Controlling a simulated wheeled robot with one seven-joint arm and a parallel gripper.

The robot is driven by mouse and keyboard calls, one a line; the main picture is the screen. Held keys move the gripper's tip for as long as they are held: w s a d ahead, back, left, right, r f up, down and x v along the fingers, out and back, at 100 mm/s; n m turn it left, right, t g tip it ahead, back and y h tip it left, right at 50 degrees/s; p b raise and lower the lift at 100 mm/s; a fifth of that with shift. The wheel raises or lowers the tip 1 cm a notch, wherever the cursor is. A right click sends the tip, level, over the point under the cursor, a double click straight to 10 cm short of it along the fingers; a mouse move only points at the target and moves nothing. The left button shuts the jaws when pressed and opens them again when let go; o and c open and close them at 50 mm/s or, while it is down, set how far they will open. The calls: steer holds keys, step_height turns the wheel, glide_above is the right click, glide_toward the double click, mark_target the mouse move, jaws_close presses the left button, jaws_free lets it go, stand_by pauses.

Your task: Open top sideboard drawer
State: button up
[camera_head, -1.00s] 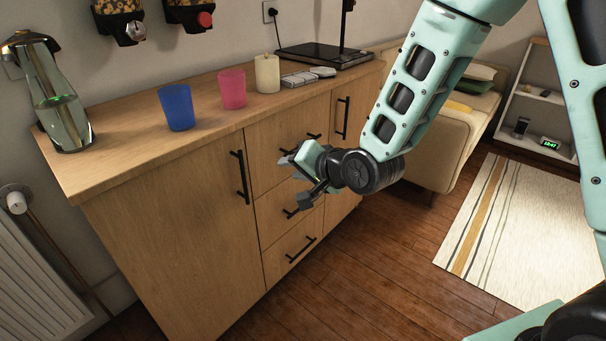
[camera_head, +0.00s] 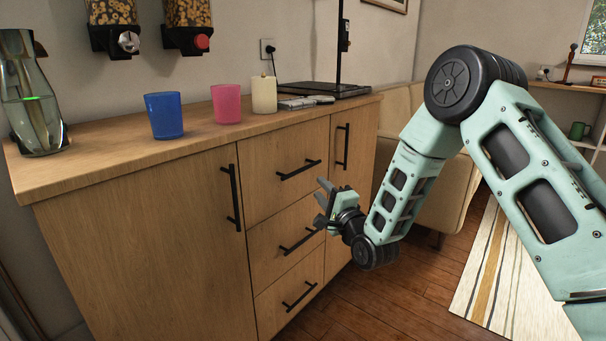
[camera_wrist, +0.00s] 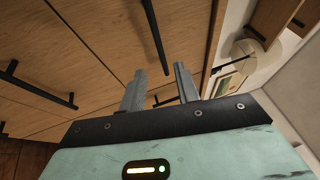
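The wooden sideboard (camera_head: 130,235) has a middle column of drawers with black bar handles. The top drawer (camera_head: 262,160) is closed, and its handle (camera_head: 298,170) shows fully in the head view. My gripper (camera_head: 322,203) is open and empty, in front of the sideboard, below and to the right of that handle in the picture. It appears apart from the handle. In the wrist view my gripper's two fingers (camera_wrist: 160,82) stand apart, facing the wooden fronts. Several dark handles show there, and I cannot tell which is the top drawer's.
A blue cup (camera_head: 164,115), a pink cup (camera_head: 226,103) and a cream candle (camera_head: 264,94) stand on the sideboard top. Tall doors with vertical handles flank the drawers. A beige sofa (camera_head: 437,200) is at the right. Wooden floor in front is clear.

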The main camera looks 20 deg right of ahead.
mark_target(303, 169)
steer(key=b+x, duration=0.2)
steer(key=x, duration=0.9)
steer(key=shift+r, duration=0.1)
steer(key=shift+c, duration=0.3)
jaws_close()
